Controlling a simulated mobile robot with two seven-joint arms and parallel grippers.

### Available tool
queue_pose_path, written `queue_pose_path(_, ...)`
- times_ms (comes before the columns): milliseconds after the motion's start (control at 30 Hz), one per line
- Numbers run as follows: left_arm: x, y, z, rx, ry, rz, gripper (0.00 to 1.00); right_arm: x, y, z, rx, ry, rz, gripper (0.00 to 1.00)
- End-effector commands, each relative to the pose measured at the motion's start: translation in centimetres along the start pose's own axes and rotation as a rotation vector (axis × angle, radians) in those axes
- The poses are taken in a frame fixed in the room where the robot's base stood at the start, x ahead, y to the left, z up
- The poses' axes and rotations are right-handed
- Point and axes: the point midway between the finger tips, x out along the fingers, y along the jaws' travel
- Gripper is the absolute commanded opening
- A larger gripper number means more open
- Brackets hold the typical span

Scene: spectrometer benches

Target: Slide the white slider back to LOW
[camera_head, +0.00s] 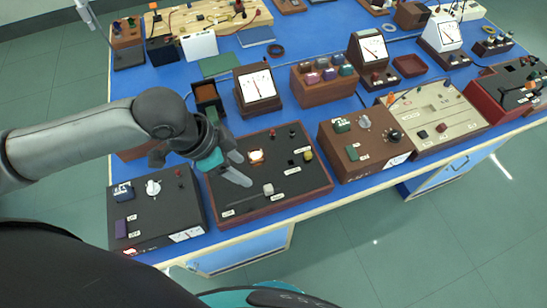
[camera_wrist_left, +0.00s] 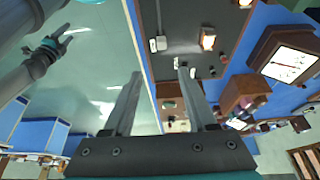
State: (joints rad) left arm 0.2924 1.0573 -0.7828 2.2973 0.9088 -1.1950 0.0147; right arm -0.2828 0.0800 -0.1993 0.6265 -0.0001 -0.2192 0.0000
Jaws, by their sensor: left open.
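The white slider (camera_head: 268,188) is a small pale knob at the right part of a slot in the dark, wood-framed panel (camera_head: 255,205). Small white labels lie near both slot ends, too small to read. My left gripper (camera_head: 240,170) is open and empty above the panel, left of the slider and apart from it. In the left wrist view, its two fingers (camera_wrist_left: 155,90) reach toward the panel, and the slider (camera_wrist_left: 161,43) shows beyond them. My right gripper (camera_wrist_left: 58,42) shows small at the left of that view, away from the panel.
A lit lamp (camera_head: 256,156) and a yellow knob (camera_head: 308,155) stand on the same panel. A black box with a white dial (camera_head: 153,187) is at the left, a brown box (camera_head: 365,145) at the right. A meter (camera_head: 258,88) stands behind. The floor in front is clear.

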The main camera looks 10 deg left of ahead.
Motion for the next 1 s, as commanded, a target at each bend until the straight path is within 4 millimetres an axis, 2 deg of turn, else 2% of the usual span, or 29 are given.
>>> queue_pose_path(67,-0.1,-0.3,0.4,-0.003,-0.009,0.002,0.57,0.1,0.1,-1.2,0.000,0.017,0.002,0.60)
queue_pose_path(133,0.1,-0.3,0.4,-0.005,-0.010,0.006,0.57,0.2,0.1,-1.3,0.000,0.021,0.001,0.60)
queue_pose_path(267,1.6,-0.2,0.4,-0.007,-0.008,0.007,0.57,0.4,-0.3,0.7,0.000,-0.009,-0.004,0.60)
queue_pose_path(400,4.4,-0.2,0.4,-0.006,-0.009,0.007,0.57,0.8,-0.7,3.1,-0.001,-0.048,-0.009,0.60)
queue_pose_path(467,5.8,-0.1,0.5,-0.007,-0.008,0.008,0.57,1.0,-0.8,3.4,-0.001,-0.052,-0.010,0.60)
queue_pose_path(567,8.0,-0.2,0.5,-0.006,-0.009,0.006,0.57,1.4,-0.7,3.2,-0.001,-0.049,-0.009,0.60)
queue_pose_path(800,12.6,-0.2,0.5,-0.004,-0.009,0.005,0.57,2.5,-0.5,1.4,-0.001,-0.016,-0.005,0.60)
queue_pose_path(1000,14.6,-0.3,0.5,-0.004,-0.009,0.002,0.57,2.9,-0.4,1.3,-0.001,-0.013,-0.005,0.60)
